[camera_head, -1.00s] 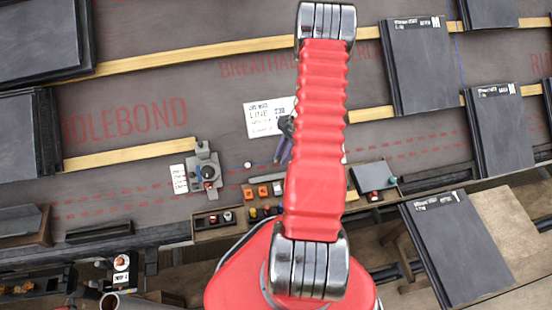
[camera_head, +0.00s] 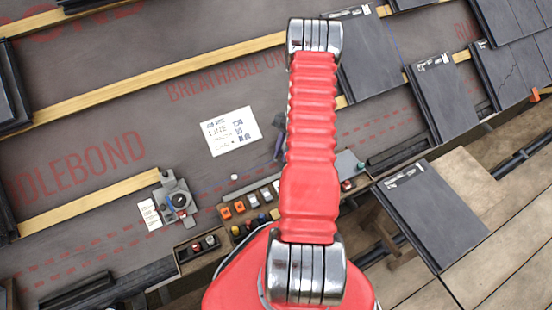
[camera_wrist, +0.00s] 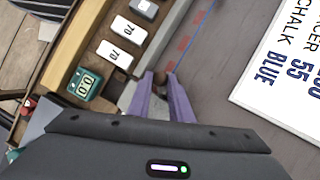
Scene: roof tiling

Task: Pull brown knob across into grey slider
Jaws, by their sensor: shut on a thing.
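My gripper (camera_wrist: 160,78) shows in the wrist view as two purple fingers, shut on the small brown knob (camera_wrist: 159,80) between their tips. Only a little of the knob shows. A light grey bar (camera_wrist: 176,42), which may be the grey slider, runs along the tray edge just beyond and beside the fingers. I cannot tell whether the knob touches it. In the head view my gripper (camera_head: 279,147) is partly hidden behind my red arm, and the knob cannot be made out.
A white notice (camera_head: 231,131) lies on the dark membrane. A grey dial fixture (camera_head: 177,202) stands left. Slate tiles (camera_head: 430,215) and battens (camera_head: 90,203) lie around; open membrane surrounds the notice.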

